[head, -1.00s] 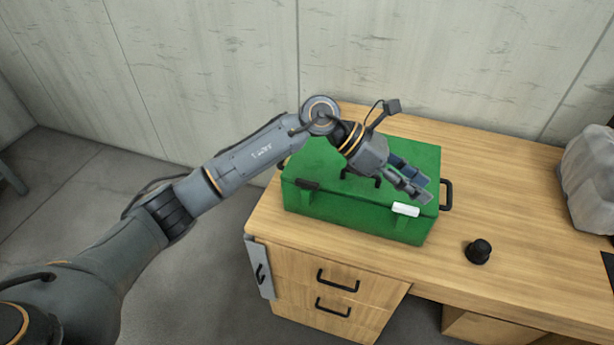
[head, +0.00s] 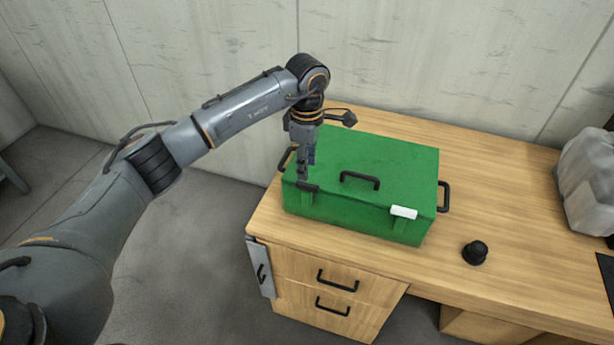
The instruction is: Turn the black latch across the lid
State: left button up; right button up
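A green box (head: 350,213) with a closed lid stands on the wooden desk. The black latch (head: 309,188) is at the lid's front edge, on the left. A white latch (head: 403,212) is at the front edge on the right. A black handle (head: 360,180) is on top of the lid. My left gripper (head: 304,180) points down right above the black latch. Its fingers look close to the latch; I cannot tell whether they touch it or how far apart they are. My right gripper is not in view.
The desk (head: 510,220) has a black knob-like object (head: 475,252) right of the box and a grey translucent container (head: 588,180) at the far right. Drawers (head: 320,285) are below the box.

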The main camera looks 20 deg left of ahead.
aim_at(307, 184)
pick_arm(q)
notch_tip(307, 184, down, 6)
jog(key=shift+f+p, duration=0.15)
jog(key=shift+p, duration=0.45)
jog(key=shift+d, duration=0.1)
jog(key=shift+c, duration=0.2)
grip_shut()
